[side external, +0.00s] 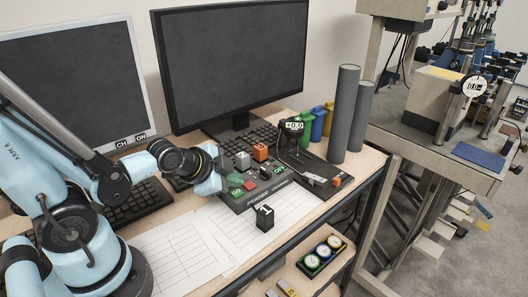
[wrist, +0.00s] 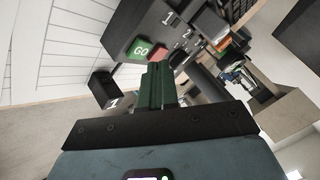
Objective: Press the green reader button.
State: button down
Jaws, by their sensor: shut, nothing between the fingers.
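The green button marked GO (wrist: 140,50) sits on the dark reader panel (wrist: 112,22) in the wrist view. In the side view the green button (side external: 235,193) is at the left end of the reader panel (side external: 240,206), beside a red button (side external: 250,184). My gripper (wrist: 159,66) is shut and empty. Its fingertips appear just beside the GO button in the wrist picture; whether they touch it I cannot tell. In the side view my gripper (side external: 222,181) is low over the panel's left end, close to the green button.
A black block marked 1 (side external: 264,218) stands in front of the panel; it also shows in the wrist view (wrist: 103,86). An orange block (side external: 260,152) and a keyboard are behind. Grey cylinders (side external: 344,115) stand right. Paper sheets (side external: 178,250) lie flat at front left.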

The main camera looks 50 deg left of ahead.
aim_at(234, 195)
jog(key=shift+r, duration=2.45)
jog(key=d+r+n, duration=0.1)
jog(key=n, duration=0.1)
jog(key=s+d+n+g, duration=0.1)
jog(key=n, duration=0.2)
jog(key=s+d+r+n+g+h, duration=0.1)
jog(key=n, duration=0.1)
jog(key=shift+s+r+n, duration=0.1)
jog(key=shift+r+n, duration=0.25)
jog(key=shift+n, duration=0.05)
